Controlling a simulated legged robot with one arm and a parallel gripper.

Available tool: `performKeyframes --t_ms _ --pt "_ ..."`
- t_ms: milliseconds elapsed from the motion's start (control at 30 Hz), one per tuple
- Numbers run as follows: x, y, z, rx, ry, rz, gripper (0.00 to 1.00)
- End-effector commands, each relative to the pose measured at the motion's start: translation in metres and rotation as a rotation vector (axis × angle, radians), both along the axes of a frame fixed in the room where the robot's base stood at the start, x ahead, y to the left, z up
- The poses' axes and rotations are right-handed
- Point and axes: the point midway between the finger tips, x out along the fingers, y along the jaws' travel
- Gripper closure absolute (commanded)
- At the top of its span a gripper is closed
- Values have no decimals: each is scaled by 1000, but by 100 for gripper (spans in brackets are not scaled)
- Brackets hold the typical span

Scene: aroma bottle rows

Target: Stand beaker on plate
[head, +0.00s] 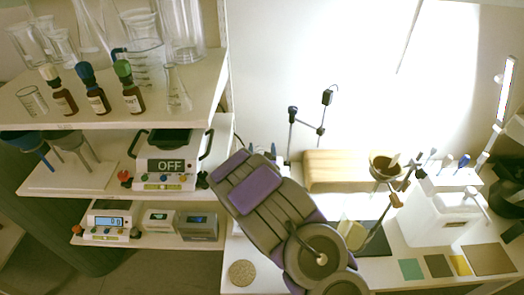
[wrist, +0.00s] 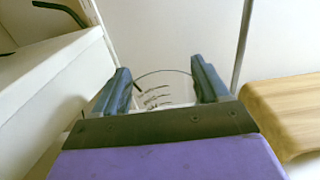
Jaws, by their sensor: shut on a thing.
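My gripper (wrist: 160,66) is shut on a clear glass beaker (wrist: 166,97) with dark graduation marks. The beaker shows between the two blue fingers in the wrist view, its rim curving across the gap. In the head view my gripper (head: 263,150) is right of the middle shelf, and the beaker is hard to make out there. A device with a dark top plate (head: 168,139) and a display reading OFF stands on the middle shelf, left of my gripper. The beaker is apart from this plate. I cannot tell for certain that this is the task's plate.
The upper shelf (head: 105,118) holds glassware and three dropper bottles (head: 97,98). A scale (head: 107,221) and small boxes stand on the lower shelf. Right are a wooden block (head: 340,165), a white container (head: 437,218) and coloured squares. A round cork mat (head: 242,272) lies below.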

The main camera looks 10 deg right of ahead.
Motion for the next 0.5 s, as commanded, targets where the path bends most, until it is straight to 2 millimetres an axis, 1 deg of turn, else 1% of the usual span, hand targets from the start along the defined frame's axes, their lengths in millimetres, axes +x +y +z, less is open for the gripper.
performKeyframes --t_ms 33,67,300,333,500 --pt "0 0 0 0 -1 0 84" --pt "0 0 0 0 0 0 25" --pt "0 0 0 0 0 0 2" --pt "0 0 0 0 0 0 1" --pt "0 0 0 0 0 0 1"
